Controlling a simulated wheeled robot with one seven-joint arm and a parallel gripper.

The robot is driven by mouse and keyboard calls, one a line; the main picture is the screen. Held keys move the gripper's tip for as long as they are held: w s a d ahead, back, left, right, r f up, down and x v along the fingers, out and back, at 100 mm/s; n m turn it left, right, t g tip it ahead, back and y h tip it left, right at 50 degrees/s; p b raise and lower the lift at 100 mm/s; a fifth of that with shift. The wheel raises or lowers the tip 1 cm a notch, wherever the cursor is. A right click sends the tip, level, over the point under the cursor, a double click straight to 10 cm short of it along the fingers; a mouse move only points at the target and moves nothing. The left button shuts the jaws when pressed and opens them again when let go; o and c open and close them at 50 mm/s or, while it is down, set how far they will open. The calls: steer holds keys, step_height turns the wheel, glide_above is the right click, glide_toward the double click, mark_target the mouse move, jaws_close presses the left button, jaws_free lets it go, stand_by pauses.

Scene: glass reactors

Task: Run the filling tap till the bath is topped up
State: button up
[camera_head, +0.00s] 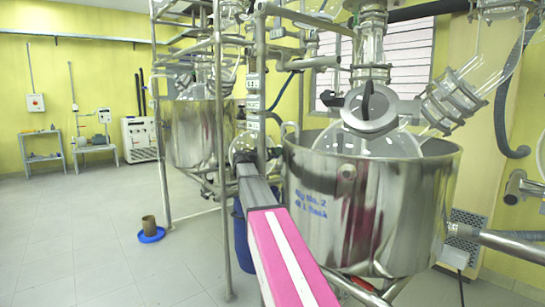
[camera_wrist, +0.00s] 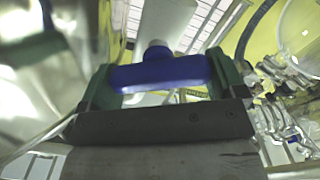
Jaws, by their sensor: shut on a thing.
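The bath (camera_head: 415,215) is a large shiny steel pot with blue lettering, on the right in the head view. A round glass vessel sits inside it; the water level cannot be seen. In the wrist view, my gripper (camera_wrist: 161,84) has its green fingers at both ends of a blue tap handle (camera_wrist: 160,72), shut on it. The handle lies crosswise, with a blue stub and a pale pipe behind it. In the head view, my pink and white arm reaches toward the steel frame left of the bath; the tap itself cannot be made out there.
A steel pipe frame (camera_head: 219,120) stands left of the bath, with a second steel pot (camera_head: 195,135) behind. A brown cup on a blue base (camera_head: 150,230) stands on the floor. The left floor is mostly clear.

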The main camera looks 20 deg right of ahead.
stand_by(0.4)
steer(key=o, duration=0.6)
steer(key=shift+o, duration=0.2)
steer(key=shift+a, duration=0.1)
steer(key=v, duration=1)
steer(key=shift+a, duration=0.35)
steer(key=shift+s, duration=0.15)
